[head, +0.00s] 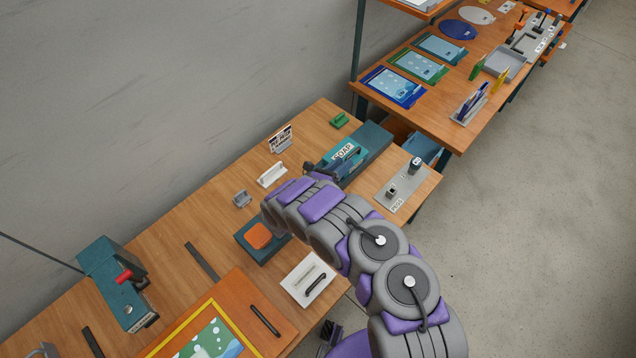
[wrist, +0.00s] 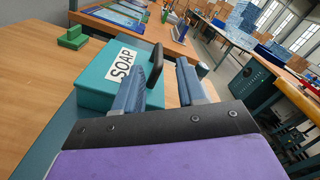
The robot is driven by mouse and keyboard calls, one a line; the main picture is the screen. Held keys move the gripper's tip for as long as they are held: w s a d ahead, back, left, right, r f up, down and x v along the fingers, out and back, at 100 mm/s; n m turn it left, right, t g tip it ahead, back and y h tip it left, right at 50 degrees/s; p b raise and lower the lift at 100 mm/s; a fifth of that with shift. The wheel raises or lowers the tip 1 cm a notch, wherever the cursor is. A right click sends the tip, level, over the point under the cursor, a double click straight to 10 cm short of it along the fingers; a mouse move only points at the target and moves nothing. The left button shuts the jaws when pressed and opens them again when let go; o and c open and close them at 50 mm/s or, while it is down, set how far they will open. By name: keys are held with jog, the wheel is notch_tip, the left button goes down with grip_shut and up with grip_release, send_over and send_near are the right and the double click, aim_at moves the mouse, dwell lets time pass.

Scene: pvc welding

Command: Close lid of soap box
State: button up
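The teal soap box (head: 372,143) stands near the right end of the wooden table. Its SOAP-labelled part (wrist: 108,80) has a black handle (wrist: 155,66) on its right side in the wrist view. My gripper (wrist: 160,85) is open, its two ridged grey-blue fingers apart. The handle shows just beyond the left finger, between the two fingers in the picture; I cannot tell whether they touch. The left finger overlaps the box's front. In the head view my gripper is at the box's near side, partly hidden by my arm. How far the lid is open is not clear.
A green block (wrist: 73,38) sits behind the box. A grey plate with pegs (head: 400,185) lies to its right. A white holder (head: 272,174) and an orange sponge on a teal block (head: 263,250) are to its left. Another table (head: 440,95) stands beyond.

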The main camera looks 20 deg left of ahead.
jog(key=p+v, duration=0.1)
jog(key=v, duration=1.1)
jog(key=shift+s+a+f+p, duration=0.15)
jog(key=shift+s+a+p, duration=0.05)
jog(key=shift+s+p, duration=0.15)
jog(key=shift+w, duration=0.1)
jog(key=shift+a, duration=0.1)
